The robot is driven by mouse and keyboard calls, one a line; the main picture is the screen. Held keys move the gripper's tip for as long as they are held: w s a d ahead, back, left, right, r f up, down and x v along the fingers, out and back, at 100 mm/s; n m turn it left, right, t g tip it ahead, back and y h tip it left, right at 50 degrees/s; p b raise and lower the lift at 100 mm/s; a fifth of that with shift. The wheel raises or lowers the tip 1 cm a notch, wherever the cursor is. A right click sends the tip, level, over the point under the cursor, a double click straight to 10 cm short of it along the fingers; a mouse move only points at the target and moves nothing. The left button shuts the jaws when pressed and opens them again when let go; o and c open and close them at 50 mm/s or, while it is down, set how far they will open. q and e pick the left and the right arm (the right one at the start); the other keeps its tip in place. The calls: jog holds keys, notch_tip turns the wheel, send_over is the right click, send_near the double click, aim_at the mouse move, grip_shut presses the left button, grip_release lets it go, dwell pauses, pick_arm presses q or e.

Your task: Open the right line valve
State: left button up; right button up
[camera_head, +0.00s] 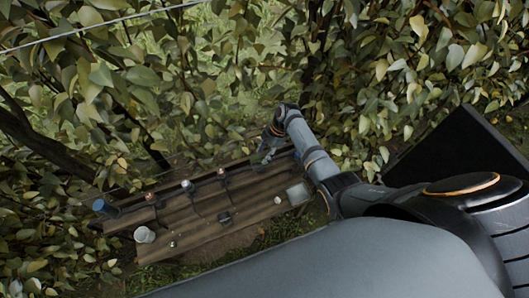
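A slatted wooden bench (200,232) stands low among the leaves. Along its back edge sit small valve-like fittings with thin dark lines: a left one (150,197), a middle one (187,185) and a right one (221,171). They are too small to tell if any is open. My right arm reaches in from the right. My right gripper (263,156) points down at the bench's back right corner, to the right of the right fitting and apart from it. Its fingers are dark against the leaves, so their opening is unclear, and it hides what lies behind it. My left gripper is out of view.
A blue cylinder (104,207) and a pale cylinder (145,235) stand at the bench's left end. A grey box (298,194) is at its right end, close to my arm. A dark round piece (225,217) lies mid-bench. Dense foliage (400,60) surrounds the bench; a wire crosses top left.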

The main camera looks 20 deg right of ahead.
jog(key=shift+w+d+r, duration=0.1)
jog(key=shift+d+r, duration=0.15)
jog(key=shift+r, duration=0.1)
jog(key=v, duration=1.1)
jog(key=shift+r, duration=0.1)
